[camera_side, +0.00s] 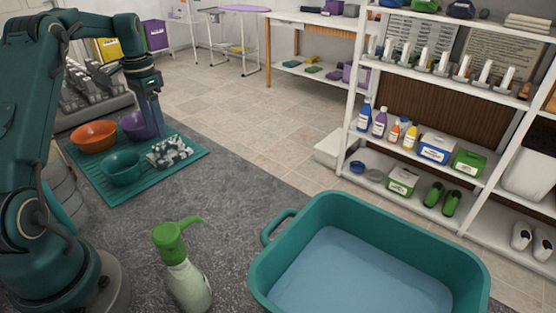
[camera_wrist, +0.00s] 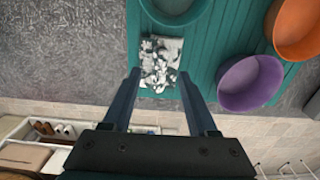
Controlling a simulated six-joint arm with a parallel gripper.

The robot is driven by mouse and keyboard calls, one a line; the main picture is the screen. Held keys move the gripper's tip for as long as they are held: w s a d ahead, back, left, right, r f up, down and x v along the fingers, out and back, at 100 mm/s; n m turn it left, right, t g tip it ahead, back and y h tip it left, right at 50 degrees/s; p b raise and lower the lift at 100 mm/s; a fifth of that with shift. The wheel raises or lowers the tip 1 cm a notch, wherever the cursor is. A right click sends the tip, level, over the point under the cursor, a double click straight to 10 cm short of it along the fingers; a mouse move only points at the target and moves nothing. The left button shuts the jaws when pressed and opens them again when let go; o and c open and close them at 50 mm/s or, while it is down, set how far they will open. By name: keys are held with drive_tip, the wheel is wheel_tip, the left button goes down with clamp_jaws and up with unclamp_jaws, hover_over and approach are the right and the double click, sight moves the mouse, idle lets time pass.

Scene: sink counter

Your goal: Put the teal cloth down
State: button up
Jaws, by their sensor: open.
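A crumpled cloth (camera_side: 170,151) lies on the ribbed teal mat (camera_side: 188,146) on the counter. It looks grey and white with dark patches, not teal; no teal cloth shows. In the wrist view the cloth (camera_wrist: 162,60) lies flat on the mat (camera_wrist: 202,45), near its edge. My gripper (camera_side: 153,124) points down above the mat, by the cloth and the purple bowl. In the wrist view my gripper (camera_wrist: 160,76) has its fingers spread apart, with the cloth visible between and beyond the tips. Nothing is held between them.
An orange bowl (camera_side: 94,136), a purple bowl (camera_side: 132,125) and a teal bowl (camera_side: 122,168) stand on the mat around the cloth. A green-topped spray bottle (camera_side: 184,270) and a teal basin of water (camera_side: 470,262) are nearer the camera. Bare grey counter (camera_side: 225,205) lies between.

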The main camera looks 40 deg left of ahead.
sight(160, 143)
wheel_tip(160, 143, up, 6)
drive_tip(key=s+d+r+t+y, duration=0.1)
drive_tip(key=d+r, duration=0.3)
drive_tip(key=d, duration=0.3)
drive_tip(key=d+r+t, duration=0.1)
drive_tip(key=d+r, duration=0.2)
drive_tip(key=d, duration=0.5)
drive_tip(key=s+d+f+t+h, duration=0.1)
drive_tip(key=s+d+f+t, duration=0.2)
drive_tip(key=s+d, duration=0.9)
drive_tip(key=shift+f+t, duration=0.3)
drive_tip(key=shift+f, duration=1)
drive_tip(key=shift+s, duration=0.1)
